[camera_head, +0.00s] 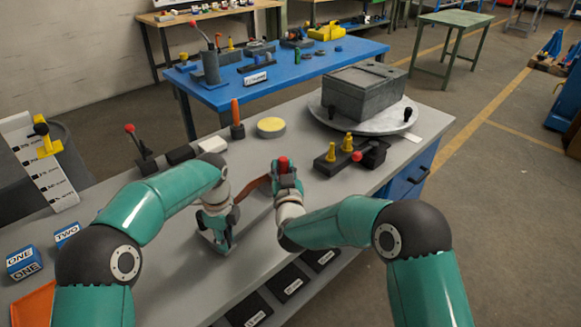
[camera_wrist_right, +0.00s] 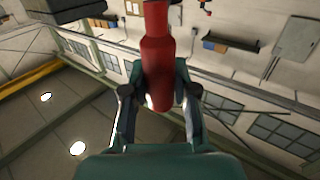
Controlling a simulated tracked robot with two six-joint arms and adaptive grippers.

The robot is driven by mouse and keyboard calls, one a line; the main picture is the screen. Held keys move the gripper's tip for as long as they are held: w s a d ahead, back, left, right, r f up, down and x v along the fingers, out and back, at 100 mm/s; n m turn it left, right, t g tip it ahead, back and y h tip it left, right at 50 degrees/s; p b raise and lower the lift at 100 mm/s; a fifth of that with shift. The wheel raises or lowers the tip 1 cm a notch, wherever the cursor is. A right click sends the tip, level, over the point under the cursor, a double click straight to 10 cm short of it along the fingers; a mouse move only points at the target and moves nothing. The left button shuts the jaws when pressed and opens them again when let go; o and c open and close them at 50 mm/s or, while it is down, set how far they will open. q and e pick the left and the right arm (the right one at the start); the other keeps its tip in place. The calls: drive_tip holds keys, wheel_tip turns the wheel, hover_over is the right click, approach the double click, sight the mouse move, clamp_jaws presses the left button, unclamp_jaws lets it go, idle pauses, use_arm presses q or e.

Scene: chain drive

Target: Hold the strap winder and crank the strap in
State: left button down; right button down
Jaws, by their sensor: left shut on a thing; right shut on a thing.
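My right gripper (camera_head: 286,172) is shut on a red crank handle (camera_head: 284,163). In the right wrist view the red handle (camera_wrist_right: 158,62) stands between the two fingers. A brown strap (camera_head: 257,185) shows between my two grippers, above the grey bench. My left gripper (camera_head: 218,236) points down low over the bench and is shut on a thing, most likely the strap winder. The winder's body is largely hidden by the grippers, and I cannot make out its outline.
On the grey bench (camera_head: 330,205) stand a round turntable (camera_head: 402,120) with a grey box (camera_head: 365,92), a black fixture with yellow pegs (camera_head: 340,160), a yellow disc (camera_head: 271,127) and an orange-tipped tool (camera_head: 236,115). Blue number blocks (camera_head: 22,263) lie at left. Bare bench shows between these.

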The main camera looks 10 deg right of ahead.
drive_tip(key=shift+w+a, duration=0.1)
drive_tip(key=shift+a, duration=1.55)
drive_tip(key=shift+f, duration=0.1)
drive_tip(key=c, duration=0.9)
unclamp_jaws()
drive_tip(key=shift+d, duration=0.15)
drive_tip(key=s, duration=1.2)
drive_tip(key=shift+d, duration=0.1)
